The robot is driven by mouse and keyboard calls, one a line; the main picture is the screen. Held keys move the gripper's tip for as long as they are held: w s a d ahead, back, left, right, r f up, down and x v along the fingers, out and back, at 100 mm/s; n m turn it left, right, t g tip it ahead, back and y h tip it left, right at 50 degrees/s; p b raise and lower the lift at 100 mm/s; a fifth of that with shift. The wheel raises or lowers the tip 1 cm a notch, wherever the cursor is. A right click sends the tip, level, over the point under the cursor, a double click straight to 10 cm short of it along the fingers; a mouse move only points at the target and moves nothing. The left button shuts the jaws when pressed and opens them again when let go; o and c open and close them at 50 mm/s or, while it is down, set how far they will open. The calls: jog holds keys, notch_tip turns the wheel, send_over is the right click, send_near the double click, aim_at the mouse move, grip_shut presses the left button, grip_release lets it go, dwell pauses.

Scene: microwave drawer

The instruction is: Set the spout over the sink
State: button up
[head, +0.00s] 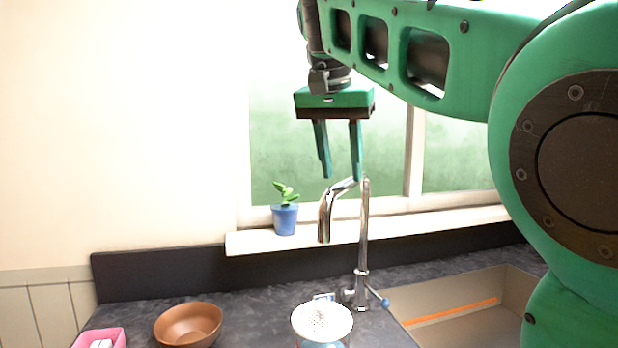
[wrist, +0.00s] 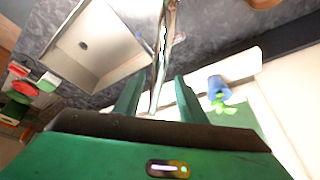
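The chrome tap (head: 364,235) stands on the dark counter at the left edge of the sink (head: 410,318). Its spout (head: 325,215) bends to the left and hangs over the counter, not over the basin. My gripper (head: 342,178) points down just above the spout's upper bend, fingers apart and nothing held. In the wrist view, the tap (wrist: 164,55) lies between the lines of my two open fingers (wrist: 157,88), and the sink (wrist: 95,50) with its drain is at upper left. I cannot tell whether a finger touches the spout.
A blue pot with a plant (head: 285,218) stands on the windowsill behind. A white-topped round object (head: 322,321) stands in front of the tap. A brown bowl (head: 188,325) and pink container (head: 98,339) are at left on the counter. A blue-tipped handle (head: 382,301) is at the tap's base.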

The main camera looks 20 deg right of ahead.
jog(key=shift+x, duration=1)
grip_shut()
jog(key=shift+s+d, duration=0.2)
